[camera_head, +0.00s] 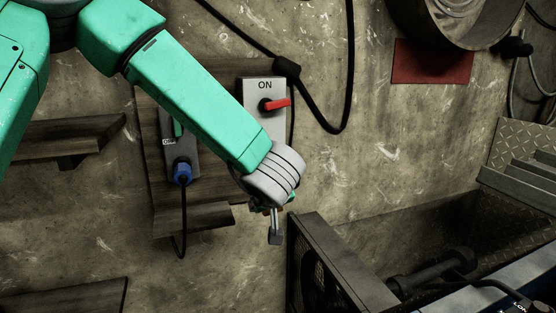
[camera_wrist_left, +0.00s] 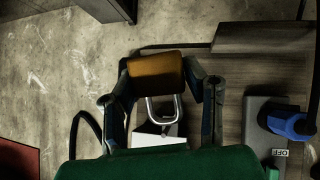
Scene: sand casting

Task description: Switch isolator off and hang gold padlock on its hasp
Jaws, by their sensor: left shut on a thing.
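The isolator (camera_head: 262,92) is a light grey box on a wooden board on the wall. Its red handle (camera_head: 274,104) lies sideways, pointing right, under the word ON. My left gripper (camera_head: 274,224) is just below the isolator, and my forearm and wrist hide the isolator's lower part. In the left wrist view, the left gripper (camera_wrist_left: 160,78) is shut on the gold padlock (camera_wrist_left: 156,73), with its body between the fingers. The silver shackle (camera_wrist_left: 163,108) extends towards a pale surface; whether it touches the hasp cannot be told. My right gripper is out of view.
A grey box with a blue plug (camera_head: 181,172) and hanging cable is left of the isolator. A wooden shelf (camera_head: 195,221) juts out below. A metal bin (camera_head: 335,258) stands at lower right. A black cable (camera_head: 341,110) loops along the wall.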

